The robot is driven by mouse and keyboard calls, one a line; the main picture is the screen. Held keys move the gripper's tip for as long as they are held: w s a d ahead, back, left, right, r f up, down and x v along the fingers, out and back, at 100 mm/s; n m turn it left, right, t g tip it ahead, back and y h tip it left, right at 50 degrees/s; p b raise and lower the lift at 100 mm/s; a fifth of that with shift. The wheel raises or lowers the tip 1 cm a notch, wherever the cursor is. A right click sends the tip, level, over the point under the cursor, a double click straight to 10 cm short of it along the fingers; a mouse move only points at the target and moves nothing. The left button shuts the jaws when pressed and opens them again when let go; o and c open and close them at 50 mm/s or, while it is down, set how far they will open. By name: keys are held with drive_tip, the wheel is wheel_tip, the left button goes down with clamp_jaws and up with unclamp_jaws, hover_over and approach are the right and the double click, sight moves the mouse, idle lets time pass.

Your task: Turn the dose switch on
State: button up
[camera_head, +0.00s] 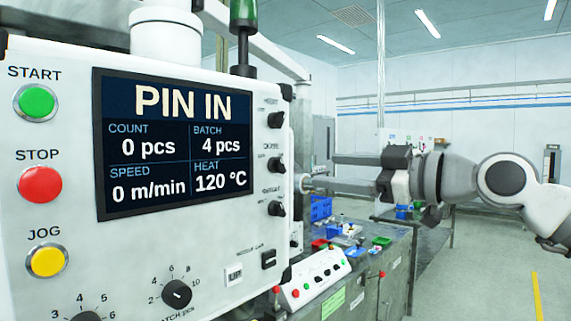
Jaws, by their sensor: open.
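A white control panel (236,90) fills the left of the head view. Three dark rotary switches sit in a column near its right edge: top (276,119), middle (276,164) and bottom (277,208). Their labels are too small and slanted to read, so I cannot tell which is the dose switch. My gripper (320,171) is open and empty, to the right of the column, with its fingers pointing left. The lower finger's tip appears close to the panel's right edge, between the heights of the middle and bottom switches; I see no clear contact.
The panel screen (173,143) reads PIN IN, 0 pcs, 0 m/min, 120 °C. Start (36,101), stop (40,184) and jog (47,261) buttons are at left. Floor at right is open.

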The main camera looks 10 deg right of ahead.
sight(283, 166)
drive_tip(key=p+x, duration=0.1)
drive_tip(key=x, duration=1)
drive_tip(key=shift+w+a, duration=0.1)
drive_tip(key=shift+w, duration=0.1)
drive_tip(key=shift+c, duration=0.3)
clamp_jaws()
